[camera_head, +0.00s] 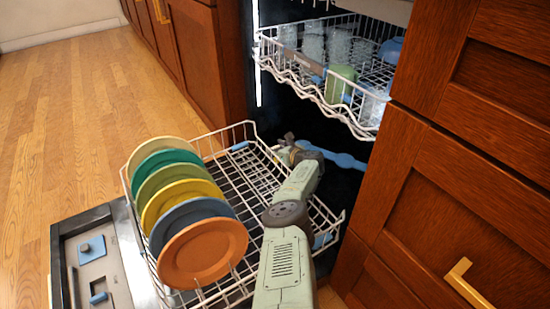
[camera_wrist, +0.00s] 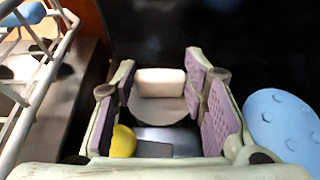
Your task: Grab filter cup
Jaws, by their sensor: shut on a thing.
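My gripper (camera_wrist: 160,80) reaches low into the dishwasher, past the far end of the lower rack. In the wrist view its two fingers with purple pads stand on either side of a pale grey-white piece, which I take to be the filter cup (camera_wrist: 160,84). The fingers are shut on it. Its lower part is partly hidden, and a small yellow rounded thing (camera_wrist: 122,141) shows beside the left finger. In the head view my gripper (camera_head: 290,150) is small, and the cup cannot be made out there.
The pulled-out lower rack (camera_head: 250,170) holds several coloured plates (camera_head: 202,252) on the left, and my arm passes over its right side. A blue spray arm (camera_head: 335,156) lies by my gripper; a blue part (camera_wrist: 285,120) is close right in the wrist view. The upper rack (camera_head: 315,90) hangs above.

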